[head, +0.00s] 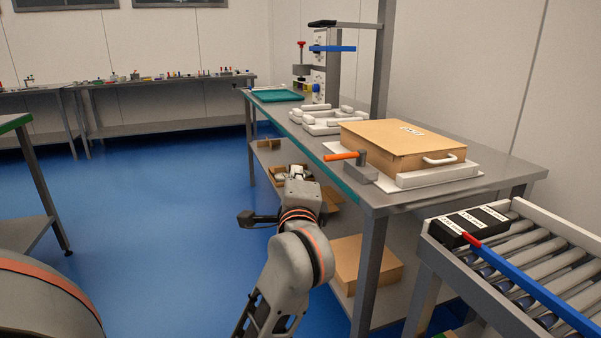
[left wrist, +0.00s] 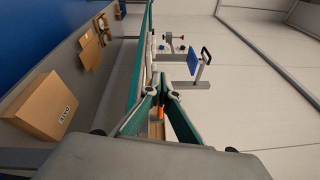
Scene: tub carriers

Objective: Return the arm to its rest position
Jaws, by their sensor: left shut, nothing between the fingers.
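My left gripper (head: 297,173) is in front of the left side of the long grey workbench (head: 490,165) in the head view, with its fingers small and pale there. In the left wrist view the two fingers of my left gripper (left wrist: 160,88) meet at their tips. It is shut and empty. My left arm reaches up from the bottom middle of the head view. My right gripper is not in view.
The bench carries a cardboard box (head: 402,143), a hammer (head: 358,164) and a teal tray (head: 275,96). Its lower shelf holds another box (head: 366,262). A roller conveyor (head: 530,265) stands at right. Blue floor (head: 170,200) lies clear at left.

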